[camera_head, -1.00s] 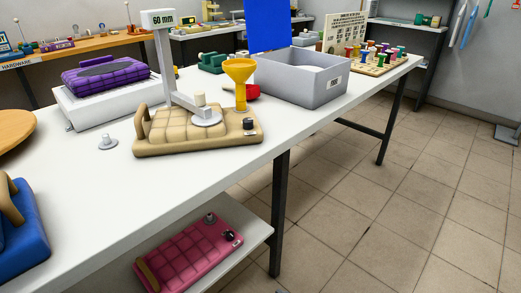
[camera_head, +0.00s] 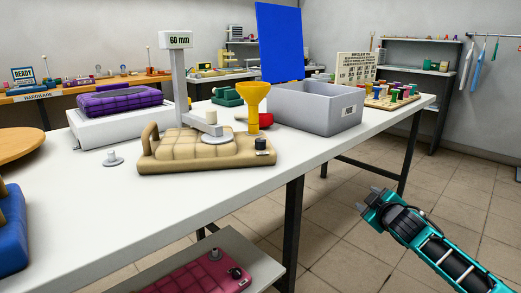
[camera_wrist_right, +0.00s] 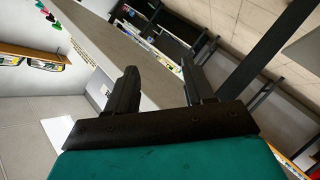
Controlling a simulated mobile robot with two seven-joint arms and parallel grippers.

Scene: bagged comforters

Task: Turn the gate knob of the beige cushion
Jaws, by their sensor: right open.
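The beige cushion (camera_head: 195,153) lies flat on the white table, with a loop handle at its left end. A small black knob (camera_head: 261,144) stands on its right end; I take this to be the gate knob. A yellow funnel (camera_head: 253,98) stands upright at its right part, and a grey disc (camera_head: 215,138) sits on its top. My right gripper (camera_head: 368,200) is open and empty, over the floor to the right of the table and well apart from the cushion. Its two dark fingers (camera_wrist_right: 162,92) are spread in the wrist view. My left gripper is not in view.
A grey bin (camera_head: 318,108) and a peg board (camera_head: 392,101) stand to the right on the table. A post labelled 60 mm (camera_head: 179,75) rises behind the cushion. A red item (camera_head: 240,117) lies near the funnel. The front table strip (camera_head: 120,215) is clear. A pink cushion (camera_head: 200,276) lies on the lower shelf.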

